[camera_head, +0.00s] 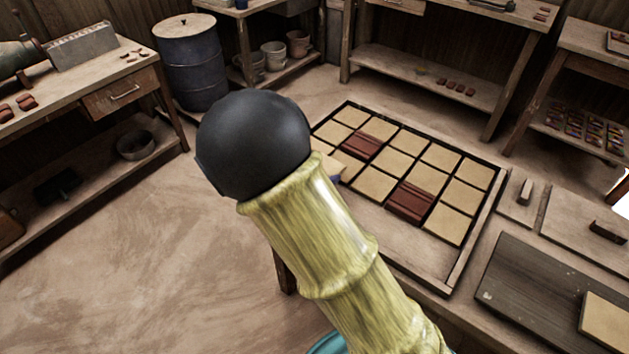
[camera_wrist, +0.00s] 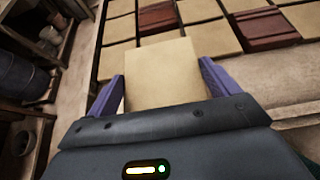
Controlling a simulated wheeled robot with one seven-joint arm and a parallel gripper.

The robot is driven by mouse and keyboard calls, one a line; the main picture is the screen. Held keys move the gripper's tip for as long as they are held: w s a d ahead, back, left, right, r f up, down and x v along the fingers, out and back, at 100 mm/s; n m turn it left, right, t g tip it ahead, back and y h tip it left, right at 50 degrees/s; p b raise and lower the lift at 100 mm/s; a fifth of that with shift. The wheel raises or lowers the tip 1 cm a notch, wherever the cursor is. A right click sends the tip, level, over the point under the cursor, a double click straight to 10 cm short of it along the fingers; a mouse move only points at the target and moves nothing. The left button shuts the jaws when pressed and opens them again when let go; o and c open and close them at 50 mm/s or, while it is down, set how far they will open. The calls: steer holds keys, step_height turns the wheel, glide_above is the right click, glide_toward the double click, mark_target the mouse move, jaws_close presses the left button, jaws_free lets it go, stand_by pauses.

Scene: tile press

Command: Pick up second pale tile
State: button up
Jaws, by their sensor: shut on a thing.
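A pale square tile (camera_wrist: 163,73) stands between the two purple fingers of my gripper (camera_wrist: 162,82), in the wrist view. The gripper is shut on it. In the head view, my arm hides most of the gripper, and only a corner of the held tile (camera_head: 329,166) shows beside the arm, over the left part of the framed tray (camera_head: 405,243). The tray holds several pale tiles (camera_head: 441,157) in rows and dark red ridged tiles (camera_head: 410,202). Another pale tile (camera_head: 606,324) lies on a dark board at the lower right.
The dark board (camera_head: 525,285) lies right of the tray. Small wooden blocks with handles (camera_head: 606,231) sit above it. A workbench (camera_head: 95,85) and a blue barrel (camera_head: 190,62) stand at the left. Shelves line the back. The floor at the left is clear.

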step_height(320, 180, up, 2)
steer(key=shift+r, duration=0.15)
steer(key=shift+s, duration=0.1)
stand_by(0.5)
